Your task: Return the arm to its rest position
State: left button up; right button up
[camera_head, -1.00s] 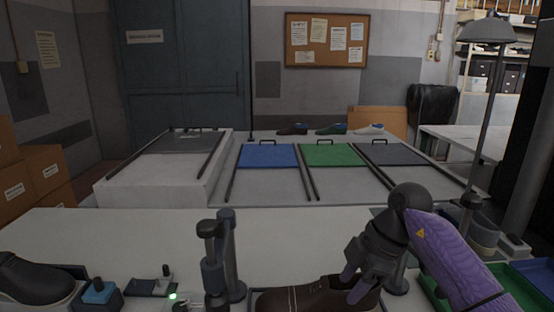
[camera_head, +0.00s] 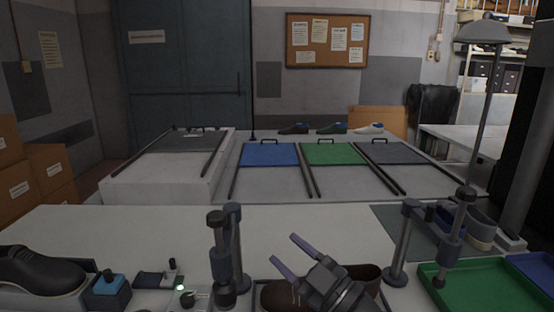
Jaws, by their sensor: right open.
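My right gripper (camera_head: 283,247) comes in from the bottom edge, its two purple-grey fingers spread apart and pointing up and left. Nothing shows between the fingers. It is in front of a dark brown shoe (camera_head: 366,274) at the bottom middle and hides the shoe's middle part. I cannot tell whether they touch. My left gripper is not in view.
Dark posts (camera_head: 226,255) stand left of the shoe, and another post fixture (camera_head: 403,245) stands right of it. A black shoe (camera_head: 40,270) is at the lower left. A green tray (camera_head: 487,287) is at the lower right. The white table's middle (camera_head: 150,228) is clear.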

jog(key=s+d+f+m+t+h, duration=0.1)
jog(key=s+d+f+m+h, duration=0.2)
jog(key=d+f+m+h, duration=0.45)
jog(key=s+d+f+m+h, duration=0.4)
jog(key=d+f+m+h, duration=0.15)
jog(key=m+h, duration=0.45)
jog(key=s+f+n+g, duration=0.1)
jog(key=s+f+g, duration=0.25)
jog(key=s, duration=0.35)
jog(key=s+f+n+g+y, duration=0.1)
jog(key=s+f+g, duration=0.2)
jog(key=s+g, duration=0.3)
jog(key=s+f+n+g, duration=0.1)
jog(key=s+f+g, duration=0.25)
jog(key=s, duration=0.45)
notch_tip(320, 180, down, 19)
jog(key=s, duration=0.3)
jog(key=s+d+f+g, duration=0.1)
jog(key=s+d+f, duration=0.1)
jog(key=s+f, duration=0.7)
jog(key=s, duration=0.3)
jog(key=shift+s+d+f+n+g, duration=0.25)
jog(key=shift+d+f+n+g, duration=0.05)
jog(key=shift+d+f+n, duration=0.1)
